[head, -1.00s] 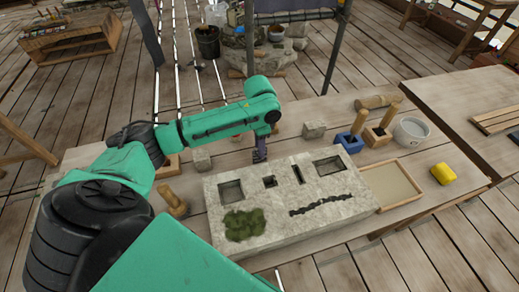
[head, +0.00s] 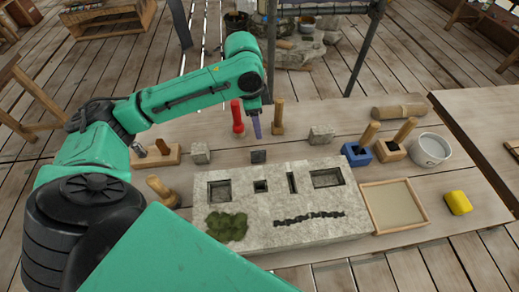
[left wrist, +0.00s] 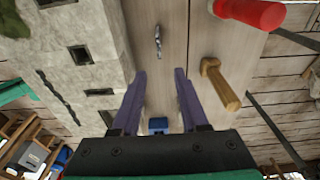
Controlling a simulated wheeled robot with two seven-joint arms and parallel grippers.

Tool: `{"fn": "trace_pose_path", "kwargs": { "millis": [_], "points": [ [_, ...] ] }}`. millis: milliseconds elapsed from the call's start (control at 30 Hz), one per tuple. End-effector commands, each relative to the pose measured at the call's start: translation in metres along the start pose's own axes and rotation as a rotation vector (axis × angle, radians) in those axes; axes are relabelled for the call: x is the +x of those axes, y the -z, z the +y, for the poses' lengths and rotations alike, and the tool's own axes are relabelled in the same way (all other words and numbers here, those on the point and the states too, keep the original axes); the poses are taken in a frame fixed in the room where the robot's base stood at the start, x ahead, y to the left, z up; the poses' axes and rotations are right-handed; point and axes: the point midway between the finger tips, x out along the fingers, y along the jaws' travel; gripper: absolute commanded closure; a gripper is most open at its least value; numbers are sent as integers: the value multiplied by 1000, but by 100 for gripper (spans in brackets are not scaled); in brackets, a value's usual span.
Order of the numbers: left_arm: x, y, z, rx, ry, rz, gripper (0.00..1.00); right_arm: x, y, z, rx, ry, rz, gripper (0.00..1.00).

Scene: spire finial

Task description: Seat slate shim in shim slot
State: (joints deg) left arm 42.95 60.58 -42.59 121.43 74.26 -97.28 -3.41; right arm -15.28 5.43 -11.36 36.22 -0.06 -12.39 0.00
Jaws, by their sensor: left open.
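A small dark grey slab, which looks like the slate shim (head: 258,156), stands on the table just behind the pale stone block (head: 255,236). It shows as a thin grey strip (left wrist: 157,40) in the left wrist view. The narrow shim slot (head: 292,182) is in the top of the block, between a small square hole and a large right pocket; it looks empty. My left gripper (head: 255,130) is open and empty above the table, behind the shim in the head view. Its purple fingers (left wrist: 161,76) are apart in the left wrist view. My right gripper is out of view.
Behind the block stand a red-handled tool (head: 237,117) and a wooden-handled tool (head: 277,118), close to my left gripper. Small stone cubes (head: 321,135) flank them.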

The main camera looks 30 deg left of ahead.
Motion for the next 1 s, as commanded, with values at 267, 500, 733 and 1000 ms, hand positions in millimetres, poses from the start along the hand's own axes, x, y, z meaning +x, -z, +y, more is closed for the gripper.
{"fn": "trace_pose_path", "kwargs": {
  "millis": [267,500,733,1000],
  "points": [
    [65,-1,0,-2,-2,-3,56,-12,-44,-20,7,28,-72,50],
    [101,0,0,-3,-3,-5,56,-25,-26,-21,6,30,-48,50],
    [125,-1,-2,0,2,-3,56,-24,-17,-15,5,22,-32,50],
    [124,-1,-2,-1,2,-3,100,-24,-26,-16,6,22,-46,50]
  ]
}}
